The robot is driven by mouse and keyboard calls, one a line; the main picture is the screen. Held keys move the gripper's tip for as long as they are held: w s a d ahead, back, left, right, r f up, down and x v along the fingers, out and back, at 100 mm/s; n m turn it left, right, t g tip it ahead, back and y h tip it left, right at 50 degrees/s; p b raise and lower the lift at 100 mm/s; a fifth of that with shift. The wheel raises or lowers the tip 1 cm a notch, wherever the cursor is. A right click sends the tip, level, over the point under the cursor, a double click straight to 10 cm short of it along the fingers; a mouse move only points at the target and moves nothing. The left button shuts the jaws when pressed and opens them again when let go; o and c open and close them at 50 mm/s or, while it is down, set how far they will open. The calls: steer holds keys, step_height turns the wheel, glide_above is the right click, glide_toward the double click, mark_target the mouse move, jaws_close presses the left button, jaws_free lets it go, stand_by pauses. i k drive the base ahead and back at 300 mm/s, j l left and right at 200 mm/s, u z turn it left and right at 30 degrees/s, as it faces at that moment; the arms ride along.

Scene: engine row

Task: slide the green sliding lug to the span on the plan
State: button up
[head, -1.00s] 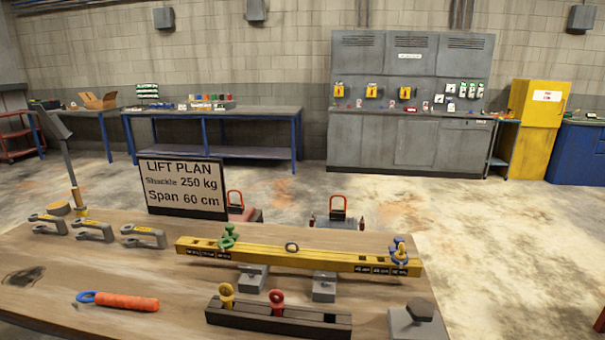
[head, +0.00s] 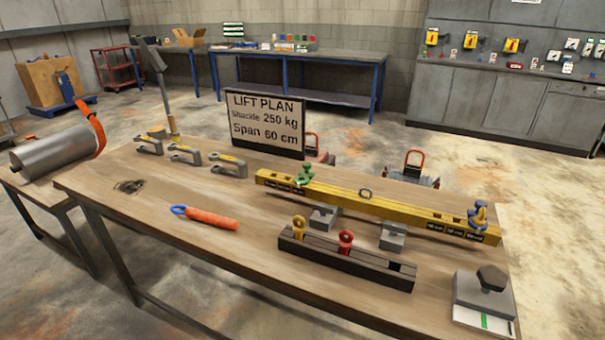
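The green sliding lug (head: 304,174) sits on the yellow beam (head: 400,208), toward the beam's left end. The beam rests on two grey blocks (head: 394,236) on the wooden table. A blue lug (head: 478,215) with some yellow sits near the beam's right end. Small dark marked labels run along the beam's front at both ends; they are too small to read surely. The plan board (head: 265,123) behind the beam reads "LIFT PLAN, Shackle 250 kg, Span 60 cm". My gripper is not in view.
A dark rack (head: 345,265) holding yellow and red eye pins stands in front of the beam. Several grey shackles (head: 186,154) lie at the back left. An orange-handled tool (head: 205,217) lies on the table, and a grey block with a dark knob (head: 485,292) stands at the right corner.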

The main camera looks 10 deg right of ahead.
mark_target(306, 175)
steer(key=i+l+z, duration=0.25)
steer(key=l+z, duration=0.15)
steer(key=i+l+z, duration=0.45)
steer(key=i+l, duration=0.3)
steer(key=i, duration=0.15)
